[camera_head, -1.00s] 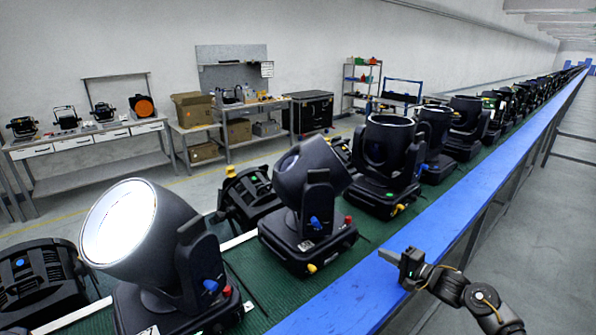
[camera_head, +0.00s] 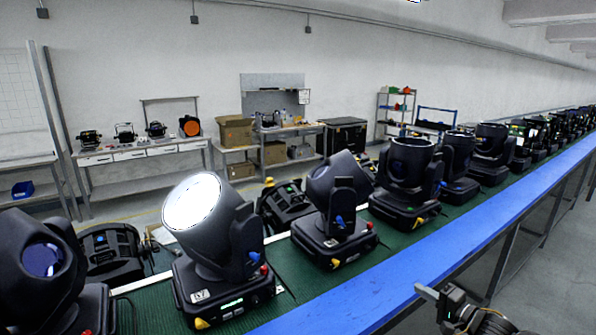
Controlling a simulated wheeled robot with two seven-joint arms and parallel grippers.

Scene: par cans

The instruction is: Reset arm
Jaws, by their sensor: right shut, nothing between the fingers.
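My right gripper (camera_head: 428,291) is at the lower right, at the outer side of the blue rail (camera_head: 412,272). It is shut and holds nothing. My left gripper is not in view. Several black par cans stand in a row on the green conveyor belt (camera_head: 290,272). The nearest large one is at the left edge (camera_head: 48,262). Another has a bright lit lens (camera_head: 215,225). A third, tilted one (camera_head: 340,205) and an upright one (camera_head: 405,180) follow along the belt. The gripper touches none of them.
The blue rail runs along the belt's near side into the distance. Workbenches with lamps (camera_head: 140,152) and cardboard boxes (camera_head: 235,132), a black case (camera_head: 342,136) and a shelf (camera_head: 395,110) stand by the wall. The grey floor right of the rail is clear.

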